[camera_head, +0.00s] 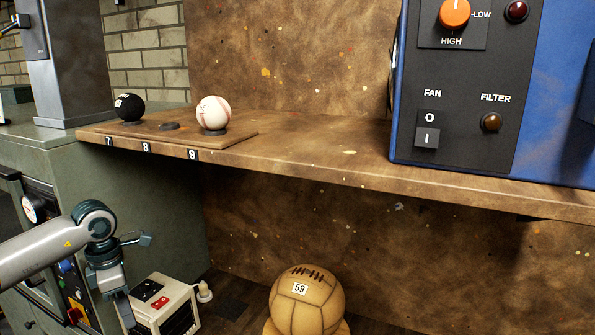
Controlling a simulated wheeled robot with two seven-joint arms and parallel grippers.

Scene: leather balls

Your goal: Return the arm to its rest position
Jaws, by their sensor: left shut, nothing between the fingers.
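My left arm comes in from the left and bends down at its wrist. My left gripper (124,310) hangs low at the lower left, shut and empty, in front of the green cabinet and beside a small white device. It is well below the shelf and apart from the balls. My right gripper is not in view.
A wooden shelf (330,160) crosses the view, with a black ball (129,107) and a white baseball (213,113) on a numbered board. A blue machine (560,90) stands at right. A tan ball (306,308) and the white device (165,300) sit below.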

